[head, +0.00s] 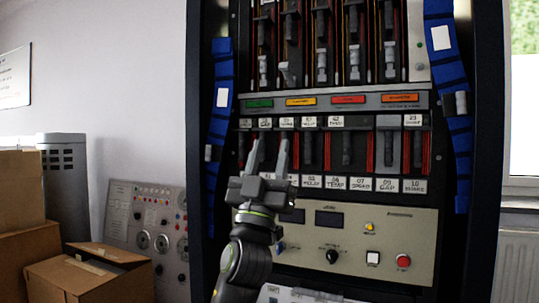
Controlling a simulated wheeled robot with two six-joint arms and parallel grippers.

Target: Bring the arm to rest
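My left gripper (269,143) points upward in front of the dark rack cabinet (488,130). Its two fingers are apart with nothing seen between them. It overlaps the lower row of slots and their labels in the picture; I cannot tell whether it touches the panel. My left arm (248,258) rises from the bottom edge, left of the middle. It hides part of the beige control panel (400,245), which carries a red button (403,261), a black knob (332,256) and a yellow light (369,226). My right gripper is not in view.
Slotted modules with levers fill the upper rack, above a strip of coloured labels (348,99). Blue segmented strips (223,75) hang on both sides. Cardboard boxes (90,275) and a grey instrument panel (146,225) stand at left. A window (524,100) and radiator (518,255) are at right.

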